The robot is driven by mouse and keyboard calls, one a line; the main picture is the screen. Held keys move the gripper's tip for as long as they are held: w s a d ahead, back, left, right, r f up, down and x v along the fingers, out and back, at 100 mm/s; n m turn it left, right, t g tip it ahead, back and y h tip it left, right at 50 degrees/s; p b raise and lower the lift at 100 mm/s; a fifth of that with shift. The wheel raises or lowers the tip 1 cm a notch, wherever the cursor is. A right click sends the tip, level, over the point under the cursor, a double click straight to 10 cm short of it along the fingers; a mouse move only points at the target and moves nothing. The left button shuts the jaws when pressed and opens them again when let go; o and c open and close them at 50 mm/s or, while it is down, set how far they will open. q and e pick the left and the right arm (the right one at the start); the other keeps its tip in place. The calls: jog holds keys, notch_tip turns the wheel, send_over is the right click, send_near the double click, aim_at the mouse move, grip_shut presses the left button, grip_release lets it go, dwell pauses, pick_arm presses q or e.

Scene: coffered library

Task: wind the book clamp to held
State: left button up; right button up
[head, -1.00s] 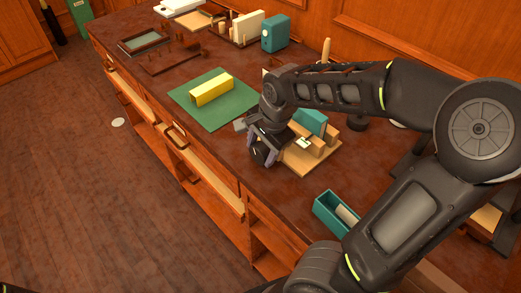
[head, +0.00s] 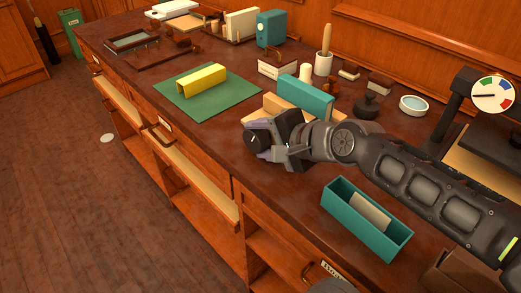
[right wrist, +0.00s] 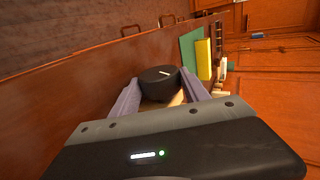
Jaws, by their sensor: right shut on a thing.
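The book clamp stands near the front edge of the bench, in the middle of the head view. It has light wooden jaws (head: 284,101) with a teal book (head: 303,95) between them. Its black round knob (head: 256,140) faces the front edge. My right gripper (head: 262,141) is shut on the knob and hides part of the clamp's front. In the right wrist view the knob (right wrist: 160,80) sits between the two grey fingers, with a short white mark on its face.
A teal open box (head: 368,222) stands at the front right, below my right arm. A green mat (head: 206,108) with a yellow folded piece (head: 203,79) lies left of the clamp. A dial gauge (head: 493,95) stands at the right; a black-knobbed stamp (head: 368,104) is behind.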

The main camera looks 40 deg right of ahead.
pick_arm(q)
jog(key=shift+f, duration=0.3)
pick_arm(e)
jog(key=o, duration=1.4)
jog(key=shift+c, duration=0.2)
jog(key=shift+f, duration=0.1)
jog(key=shift+f, duration=0.1)
pick_arm(q)
jog(key=shift+r, duration=0.1)
